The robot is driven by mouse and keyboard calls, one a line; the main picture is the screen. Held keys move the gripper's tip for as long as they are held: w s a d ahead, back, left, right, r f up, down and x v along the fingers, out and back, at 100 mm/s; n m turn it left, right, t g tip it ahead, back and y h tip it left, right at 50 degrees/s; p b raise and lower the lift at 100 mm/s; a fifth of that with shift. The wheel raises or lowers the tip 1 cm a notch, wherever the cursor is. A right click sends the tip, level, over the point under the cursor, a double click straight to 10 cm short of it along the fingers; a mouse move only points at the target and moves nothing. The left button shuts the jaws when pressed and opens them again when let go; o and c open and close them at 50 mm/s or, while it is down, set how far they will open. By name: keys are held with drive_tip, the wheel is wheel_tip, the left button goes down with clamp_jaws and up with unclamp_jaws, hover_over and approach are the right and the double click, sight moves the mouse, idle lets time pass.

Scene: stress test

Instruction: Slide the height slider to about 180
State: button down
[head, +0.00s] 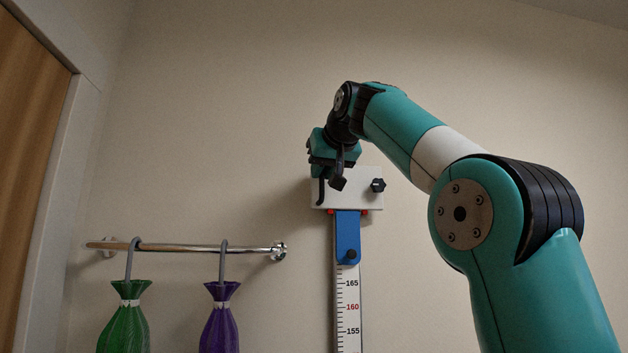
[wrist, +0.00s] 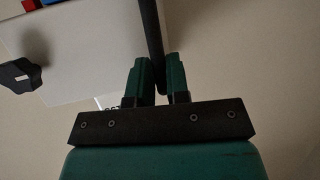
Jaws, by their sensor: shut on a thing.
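The height slider (head: 350,199) is a white plate high on the wall, with a black knob (head: 378,185) at its right and red bits along its lower edge. It sits at the top of a vertical scale (head: 347,309) showing 165, 160 and 155. A blue piece with a dark knob (head: 347,236) covers the scale just below the plate, so the marks there are hidden. My gripper (head: 333,180) is in front of the plate's left part. In the wrist view, the green fingers (wrist: 158,68) are shut on a dark bar (wrist: 151,35) beside the white plate (wrist: 75,45).
A chrome rail (head: 190,247) is on the wall at left, with a green closed umbrella (head: 124,320) and a purple one (head: 219,322) hanging from it. A wooden door (head: 28,110) is at far left. The wall above the slider looks clear.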

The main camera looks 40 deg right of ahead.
drive_tip(key=shift+a, duration=0.1)
drive_tip(key=c, duration=1.2)
unclamp_jaws()
drive_tip(key=v, duration=1.7)
drive_tip(key=shift+s, duration=0.3)
